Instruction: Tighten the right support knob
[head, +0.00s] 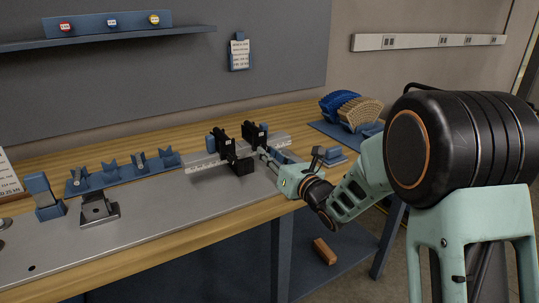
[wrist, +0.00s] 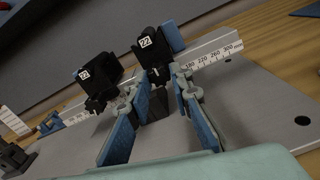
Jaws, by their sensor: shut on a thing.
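Two black supports stand on a white ruled rail (head: 204,165). The left support (head: 227,147) also shows in the wrist view (wrist: 98,78) with a white number label. The right support (head: 254,135) shows in the wrist view (wrist: 152,55) with a similar label. My gripper (head: 264,153) reaches in from the right, low at the front of the right support. In the wrist view its blue-padded fingers (wrist: 158,88) stand apart, one on each side of the right support's dark lower part, and are shut on its knob. The knob itself is mostly hidden between the fingertips.
The rail rests on a grey plate (head: 150,215) on the wooden bench. Blue V-shaped holders (head: 110,168) stand on a strip to the left, behind a metal block (head: 98,208). Blue and tan curved lattice pieces (head: 352,110) sit at the back right.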

